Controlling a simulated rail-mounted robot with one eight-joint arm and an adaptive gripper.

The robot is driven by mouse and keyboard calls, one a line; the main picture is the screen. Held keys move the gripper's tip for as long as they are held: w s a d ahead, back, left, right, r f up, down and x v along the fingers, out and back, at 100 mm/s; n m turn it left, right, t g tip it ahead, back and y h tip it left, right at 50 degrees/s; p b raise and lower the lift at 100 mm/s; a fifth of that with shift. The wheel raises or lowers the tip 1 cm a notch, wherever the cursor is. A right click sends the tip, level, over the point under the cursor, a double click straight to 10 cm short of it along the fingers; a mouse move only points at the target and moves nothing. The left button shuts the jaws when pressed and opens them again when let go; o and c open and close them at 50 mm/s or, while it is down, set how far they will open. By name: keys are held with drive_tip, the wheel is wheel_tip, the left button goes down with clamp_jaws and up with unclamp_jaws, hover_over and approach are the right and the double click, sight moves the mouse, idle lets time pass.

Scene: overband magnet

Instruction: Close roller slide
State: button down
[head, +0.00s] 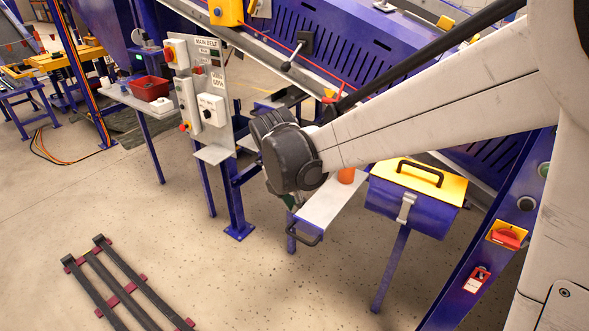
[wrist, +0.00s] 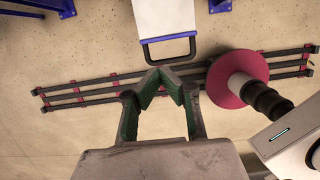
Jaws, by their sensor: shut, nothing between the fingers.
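A pale flat slide (head: 332,203), which looks like the roller slide, sticks out from under the blue machine in the head view, with a dark loop handle (head: 305,238) on its front end. In the wrist view the slide (wrist: 165,18) comes in from the top edge and its handle (wrist: 169,48) faces my gripper (wrist: 163,80). My gripper is shut and empty, its green-lined fingers meeting at the tips just below the handle in the picture. Whether the tips touch the handle cannot be told. In the head view my wrist hides most of the gripper and part of the slide.
A blue box with a yellow lid (head: 418,203) stands on a post right of the slide. A control panel (head: 207,95) on a blue post stands to the left. A dark rail frame (head: 122,288) lies on the floor at front left. Open floor surrounds it.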

sight(298, 225)
drive_tip(key=x, duration=1)
drive_tip(key=shift+w, duration=0.1)
